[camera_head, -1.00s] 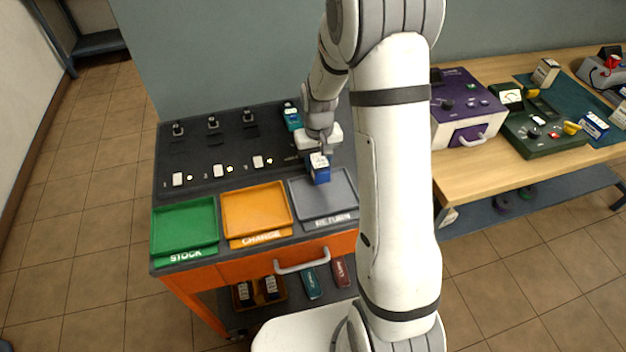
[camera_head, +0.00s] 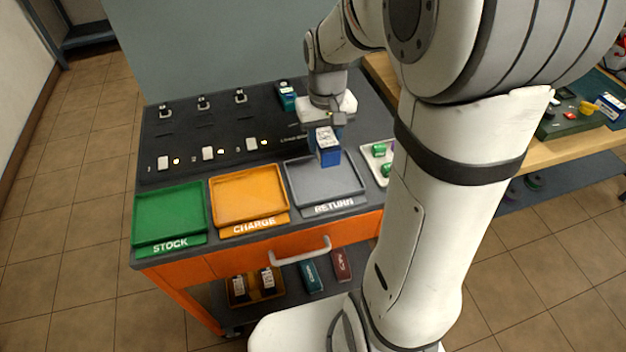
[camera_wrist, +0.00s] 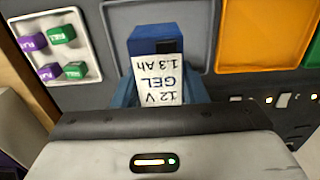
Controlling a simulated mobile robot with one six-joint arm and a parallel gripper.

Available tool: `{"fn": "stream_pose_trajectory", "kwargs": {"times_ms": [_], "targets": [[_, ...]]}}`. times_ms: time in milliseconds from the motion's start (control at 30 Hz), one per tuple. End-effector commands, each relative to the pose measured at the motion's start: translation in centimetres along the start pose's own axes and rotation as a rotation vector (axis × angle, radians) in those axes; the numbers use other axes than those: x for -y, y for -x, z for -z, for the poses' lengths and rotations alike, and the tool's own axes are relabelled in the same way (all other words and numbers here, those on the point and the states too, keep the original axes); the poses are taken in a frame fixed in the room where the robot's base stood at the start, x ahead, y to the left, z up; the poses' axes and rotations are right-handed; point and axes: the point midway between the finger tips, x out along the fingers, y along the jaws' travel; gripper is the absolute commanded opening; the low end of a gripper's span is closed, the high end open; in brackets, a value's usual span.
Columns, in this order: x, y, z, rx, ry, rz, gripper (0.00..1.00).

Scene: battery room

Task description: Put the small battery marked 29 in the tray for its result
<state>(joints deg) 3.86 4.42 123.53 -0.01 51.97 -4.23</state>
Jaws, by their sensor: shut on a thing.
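My gripper (camera_head: 328,122) is shut on a small blue battery (camera_head: 327,152) with a white label, held upright near the back edge of the grey RETURN tray (camera_head: 343,187). In the wrist view the battery (camera_wrist: 155,48) shows a label reading 12 V GEL 1.3 Ah; no number 29 is readable. Whether its base touches anything, I cannot tell. The orange CHARGE tray (camera_head: 249,197) is left of RETURN, and the green STOCK tray (camera_head: 170,214) is farthest left. All three trays look empty.
A white dish with green and purple blocks (camera_wrist: 58,45) lies beside RETURN. A teal-topped battery (camera_head: 287,96) stands at the back of the cart. Switches (camera_head: 208,153) line the panel behind the trays. My arm hides much of the bench on the right.

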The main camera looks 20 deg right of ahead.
Motion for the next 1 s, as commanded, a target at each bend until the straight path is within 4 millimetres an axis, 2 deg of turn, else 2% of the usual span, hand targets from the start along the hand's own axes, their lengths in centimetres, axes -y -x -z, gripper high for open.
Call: {"fn": "stream_pose_trajectory", "kwargs": {"times_ms": [200,433,600,1000], "targets": [[0.0,-3.9,-0.1,0.004,-0.001,0.000,0.00],[-0.1,-6.0,-0.1,0.003,-0.002,0.000,0.00],[-0.1,-8.3,-0.1,0.004,-0.003,0.000,0.00],[-0.1,-9.1,0.0,0.000,-0.003,0.000,0.00]]}}
